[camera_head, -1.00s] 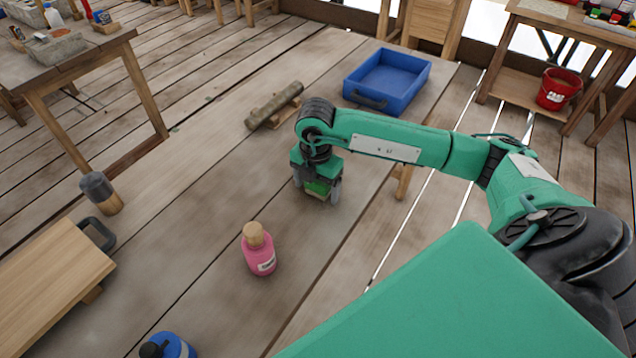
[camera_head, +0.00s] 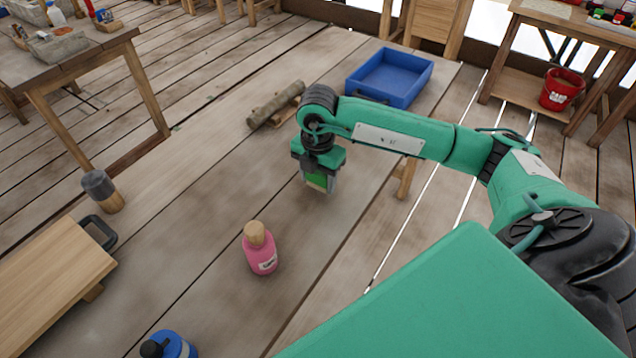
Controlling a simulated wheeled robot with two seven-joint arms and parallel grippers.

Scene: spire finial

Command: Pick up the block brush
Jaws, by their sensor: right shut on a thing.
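The block brush (camera_head: 317,180) has a green body with a pale underside. It is between the fingers of my right gripper (camera_head: 319,176), which points down and is shut on it. The brush appears a little above the wooden table. The gripper's fingers and palm hide part of it. My left gripper does not show in the head view.
A pink bottle (camera_head: 262,256) with a wooden stopper stands in front. A blue tray (camera_head: 390,78) and a log piece (camera_head: 275,106) lie at the back. A mallet (camera_head: 101,192), a wooden board (camera_head: 45,280) and a blue bottle (camera_head: 172,346) are at left. The table's middle is clear.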

